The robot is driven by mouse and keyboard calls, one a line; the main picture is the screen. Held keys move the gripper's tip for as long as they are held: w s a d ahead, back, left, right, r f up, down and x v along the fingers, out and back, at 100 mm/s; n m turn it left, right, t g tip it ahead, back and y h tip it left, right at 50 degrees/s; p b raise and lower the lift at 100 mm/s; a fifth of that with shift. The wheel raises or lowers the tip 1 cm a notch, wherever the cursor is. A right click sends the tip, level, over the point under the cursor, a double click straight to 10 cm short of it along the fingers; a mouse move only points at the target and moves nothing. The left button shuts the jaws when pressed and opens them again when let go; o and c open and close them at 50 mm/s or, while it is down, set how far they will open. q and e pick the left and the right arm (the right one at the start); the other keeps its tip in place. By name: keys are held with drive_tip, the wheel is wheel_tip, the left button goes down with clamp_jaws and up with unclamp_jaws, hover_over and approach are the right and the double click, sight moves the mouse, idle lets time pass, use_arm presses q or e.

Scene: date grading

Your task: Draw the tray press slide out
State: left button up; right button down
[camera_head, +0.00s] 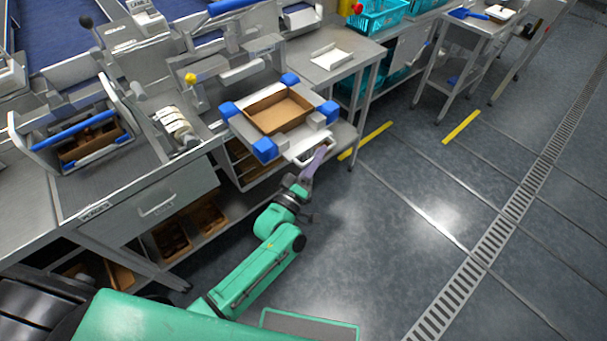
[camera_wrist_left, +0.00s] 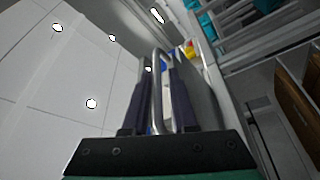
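The tray press slide (camera_head: 297,143) stands at the front edge of the bench in the head view, with blue corner blocks around a brown cardboard tray (camera_head: 280,127). A pale metal handle (camera_head: 324,152) is on its front. My left gripper (camera_head: 319,155) is at this handle, reaching up from below. In the left wrist view my two dark fingers (camera_wrist_left: 163,95) stand apart, one on each side of the silver handle (camera_wrist_left: 157,100). Whether both fingers press on it cannot be told. My right gripper is not in view.
A blue-handled bin (camera_head: 75,130) and a roll of labels (camera_head: 175,128) are on the bench to the left. Brown trays (camera_head: 205,220) lie on the shelf below. A side table (camera_head: 335,68) stands behind right. The floor (camera_head: 400,220) on the right is clear.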

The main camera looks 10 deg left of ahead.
use_arm(q)
drive_tip(key=b+v, duration=0.1)
drive_tip(key=v, duration=1.2)
drive_tip(key=shift+s+b, duration=0.25)
drive_tip(key=shift+b, duration=0.05)
drive_tip(key=shift+f, duration=0.15)
drive_tip(key=s+a+f+m+g+y, duration=0.1)
drive_tip(key=s+a+f+m+g, duration=0.15)
drive_tip(key=f, duration=0.65)
drive_tip(key=s+a+f+m+g+y, duration=0.1)
drive_tip(key=a+f+m+g+y, duration=0.15)
drive_tip(key=f, duration=0.65)
drive_tip(key=s+a+f+m+g, duration=0.1)
drive_tip(key=s+a+f+g, duration=0.2)
drive_tip(key=f, duration=0.6)
drive_tip(key=s+a+f+m+g+y, duration=0.2)
drive_tip(key=s+a+f+g, duration=0.2)
drive_tip(key=s+f, duration=0.4)
drive_tip(key=s+a+f+m+g+y, duration=0.2)
drive_tip(key=s+a+f+g, duration=0.2)
drive_tip(key=s, duration=1)
wheel_tip(320, 180, down, 4)
drive_tip(key=shift+r+g, duration=0.15)
drive_tip(key=shift+g, duration=0.85)
